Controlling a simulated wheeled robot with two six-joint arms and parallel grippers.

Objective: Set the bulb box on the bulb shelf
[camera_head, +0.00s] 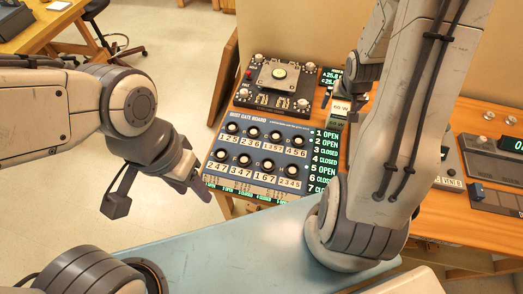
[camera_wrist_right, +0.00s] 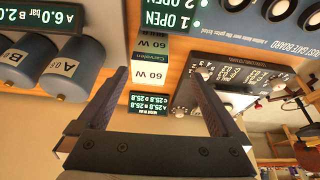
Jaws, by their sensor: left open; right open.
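The bulb box (camera_wrist_right: 152,58), marked 60 W, is a small pale box with a darker band in the right wrist view. It also shows in the head view (camera_head: 340,108), on the bench right of the gate board. My right gripper (camera_wrist_right: 152,88) is open, its two fingers spread to either side of the box's near end in the wrist picture; I cannot tell whether they touch it. In the head view my right arm partly covers that area. My left gripper (camera_head: 155,196) is open and empty at the left of the gate board. I cannot make out a bulb shelf.
The dust gate board (camera_head: 258,155) with dials and a lit list lies on the bench, and a black device with knobs (camera_head: 275,85) stands behind it. Grey cylinders (camera_wrist_right: 77,70) stand left of the box in the wrist view. Grey instruments (camera_head: 490,145) sit at right.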

